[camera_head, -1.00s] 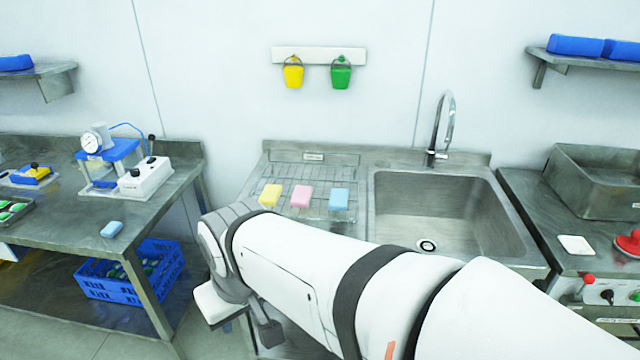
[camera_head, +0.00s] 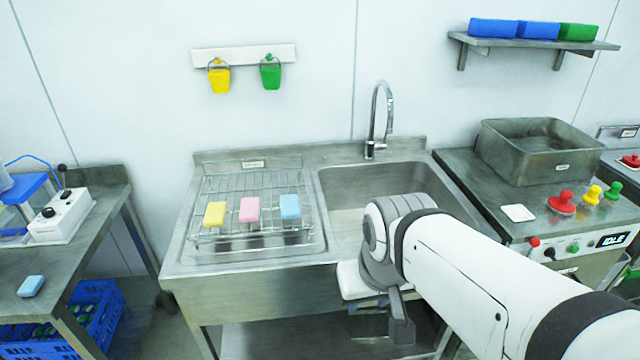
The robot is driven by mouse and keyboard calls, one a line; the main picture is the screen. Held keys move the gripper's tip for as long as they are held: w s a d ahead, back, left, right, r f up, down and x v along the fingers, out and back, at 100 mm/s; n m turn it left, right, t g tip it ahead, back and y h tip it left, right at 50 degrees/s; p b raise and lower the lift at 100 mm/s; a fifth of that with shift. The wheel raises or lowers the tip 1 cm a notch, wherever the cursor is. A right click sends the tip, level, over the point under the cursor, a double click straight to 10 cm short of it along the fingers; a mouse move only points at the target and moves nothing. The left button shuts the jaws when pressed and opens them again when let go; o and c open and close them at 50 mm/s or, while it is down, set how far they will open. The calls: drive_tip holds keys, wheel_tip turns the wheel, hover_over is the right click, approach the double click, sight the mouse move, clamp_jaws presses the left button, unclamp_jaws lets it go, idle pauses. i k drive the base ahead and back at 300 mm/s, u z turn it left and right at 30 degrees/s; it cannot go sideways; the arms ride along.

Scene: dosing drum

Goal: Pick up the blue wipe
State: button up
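A blue wipe (camera_head: 290,207) lies on the wire rack (camera_head: 262,180) on the drainboard left of the sink. It is the rightmost of three wipes in a row, beside a pink wipe (camera_head: 249,210) and a yellow wipe (camera_head: 215,214). Another light-blue block (camera_head: 31,286) lies on the left bench's front edge; I cannot tell whether it is a wipe too. My gripper (camera_head: 402,330) is in front of the sink's front edge, below and right of the rack, apart from the wipes. Its fingers are mostly hidden or too small to judge.
The sink basin (camera_head: 345,195) with its tap (camera_head: 376,120) is right of the rack, partly behind my arm. A metal tub (camera_head: 540,150), a white pad (camera_head: 518,212) and red, yellow and green knobbed pieces (camera_head: 562,202) stand on the right counter. Yellow (camera_head: 218,78) and green buckets hang above.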

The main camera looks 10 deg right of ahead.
sight(289, 205)
drive_tip(key=z, duration=0.05)
drive_tip(key=i, duration=1)
